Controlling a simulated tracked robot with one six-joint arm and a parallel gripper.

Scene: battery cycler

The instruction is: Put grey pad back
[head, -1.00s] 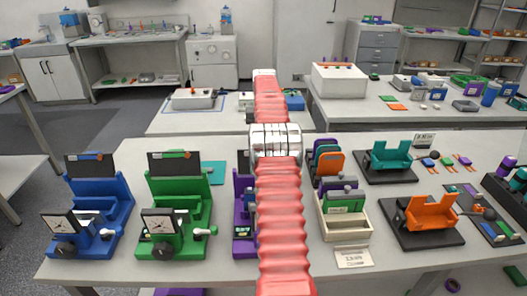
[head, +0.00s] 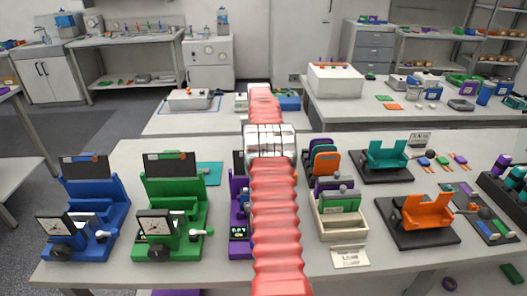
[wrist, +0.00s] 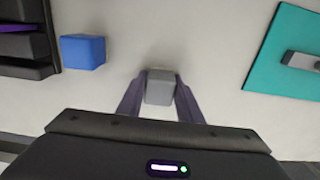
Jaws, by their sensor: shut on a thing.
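In the wrist view my gripper (wrist: 160,95) has its two dark purple fingers closed on the sides of a small grey pad (wrist: 160,88). The pad is a plain block seen against the white table top. I cannot tell whether it touches the table. A blue block (wrist: 83,51) lies to the left, apart from the fingers. A teal mat (wrist: 267,75) lies to the right with a grey piece (wrist: 303,61) on it. In the head view my red-sleeved arm hides my gripper and the pad.
In the head view a blue cycler (head: 90,205) and a green cycler (head: 170,210) stand left. A purple one (head: 240,210) is partly behind my arm. A cream box (head: 340,226) and the teal (head: 386,156) and orange (head: 427,211) holders stand right. A dark-edged fixture (wrist: 28,45) is at the wrist view's upper left.

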